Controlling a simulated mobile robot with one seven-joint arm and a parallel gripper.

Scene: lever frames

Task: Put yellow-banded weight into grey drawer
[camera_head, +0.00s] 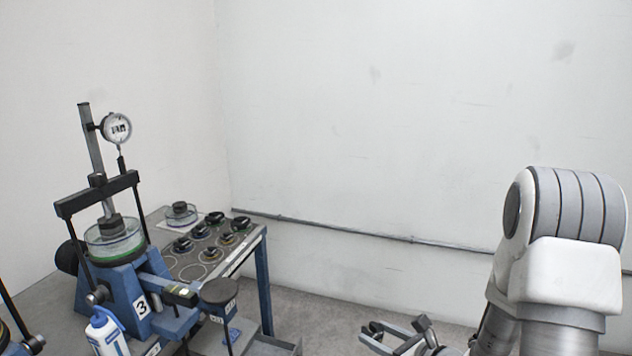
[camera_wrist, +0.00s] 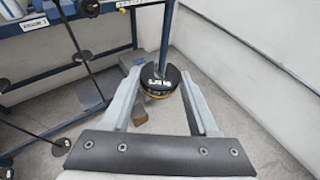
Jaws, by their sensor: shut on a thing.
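My gripper (camera_wrist: 160,72) is shut on a round black weight (camera_wrist: 158,78) with a pale label on top and a yellow band at its lower edge. The weight sits between the two grey fingers in the wrist view, held above the floor beside a blue table leg. In the head view my gripper (camera_head: 398,336) is at the bottom edge, right of the table; the weight is hard to make out there. A grey open-topped drawer (camera_head: 285,347) shows partly at the bottom of the head view, left of my gripper and cut off by the frame.
A table (camera_head: 258,240) with blue legs carries several black weights (camera_head: 227,238) in marked circles. The blue lever frame (camera_head: 125,285) numbered 3, with a dial gauge (camera_head: 116,128), stands left. A black disc (camera_head: 220,291) is on a rod.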

